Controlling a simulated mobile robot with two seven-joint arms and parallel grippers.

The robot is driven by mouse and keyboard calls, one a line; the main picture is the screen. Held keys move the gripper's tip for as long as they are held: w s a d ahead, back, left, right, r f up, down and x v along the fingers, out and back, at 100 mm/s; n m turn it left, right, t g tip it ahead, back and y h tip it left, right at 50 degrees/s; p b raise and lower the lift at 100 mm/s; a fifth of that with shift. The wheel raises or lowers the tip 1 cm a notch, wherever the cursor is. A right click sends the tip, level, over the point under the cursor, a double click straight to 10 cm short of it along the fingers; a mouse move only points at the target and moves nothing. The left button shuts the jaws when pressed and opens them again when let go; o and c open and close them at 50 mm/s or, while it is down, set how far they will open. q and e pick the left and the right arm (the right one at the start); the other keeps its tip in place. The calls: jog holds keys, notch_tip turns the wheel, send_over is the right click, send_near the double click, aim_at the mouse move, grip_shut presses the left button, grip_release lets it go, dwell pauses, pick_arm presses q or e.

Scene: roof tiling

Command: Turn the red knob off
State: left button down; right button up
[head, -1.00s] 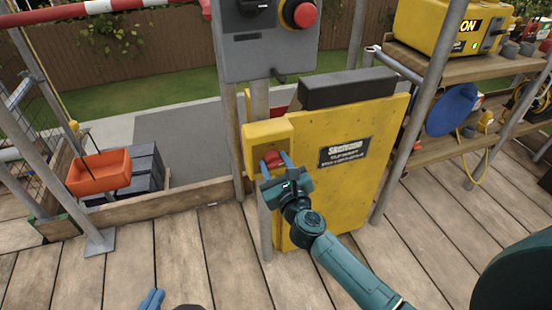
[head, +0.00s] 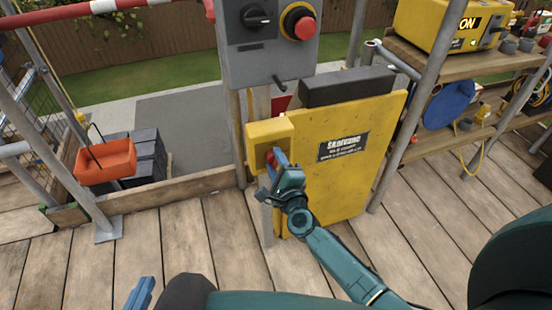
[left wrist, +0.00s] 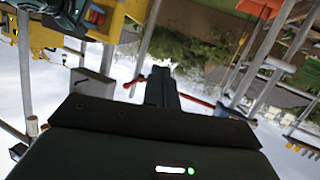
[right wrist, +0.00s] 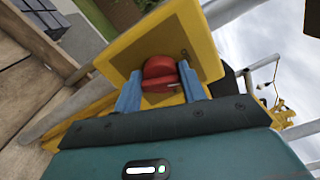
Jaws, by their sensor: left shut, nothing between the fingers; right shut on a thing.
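The red knob (right wrist: 160,70) sits on the yellow box (right wrist: 128,50) in the right wrist view, with one blue finger of my right gripper (right wrist: 160,90) on each side of it. My right gripper is shut on the knob. In the head view the knob (head: 270,157) is partly hidden by my right gripper (head: 277,160), whose fingers are seen nearly edge-on. The knob's box (head: 265,130) is at the upper left of a yellow panel (head: 315,190). My left gripper (head: 141,293) is shut and empty, low at the left of the head view, away from the knob.
A grey control box (head: 265,55) with a black switch and red button hangs above the yellow box. Metal poles stand either side of the panel. An orange tray (head: 106,163) is at the left; shelves with a yellow device (head: 435,25) are at the right. The plank floor is largely clear.

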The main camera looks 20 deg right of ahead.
jog(key=shift+n, duration=0.5)
jog(key=shift+a+n+p, duration=0.1)
jog(key=shift+n+p, duration=0.3)
jog(key=shift+n, duration=0.3)
jog(key=shift+f+n, duration=0.1)
jog(key=shift+n, duration=0.6)
pick_arm(q)
jog(key=shift+w+d+f+g, duration=0.3)
jog(key=shift+w+d+f, duration=0.05)
jog(key=shift+d+f, duration=0.15)
jog(key=shift+w+r, duration=0.1)
jog(key=shift+r, duration=0.05)
pick_arm(e)
jog(key=o, duration=1)
jog(key=shift+c, duration=0.2)
jog(key=shift+s, duration=0.15)
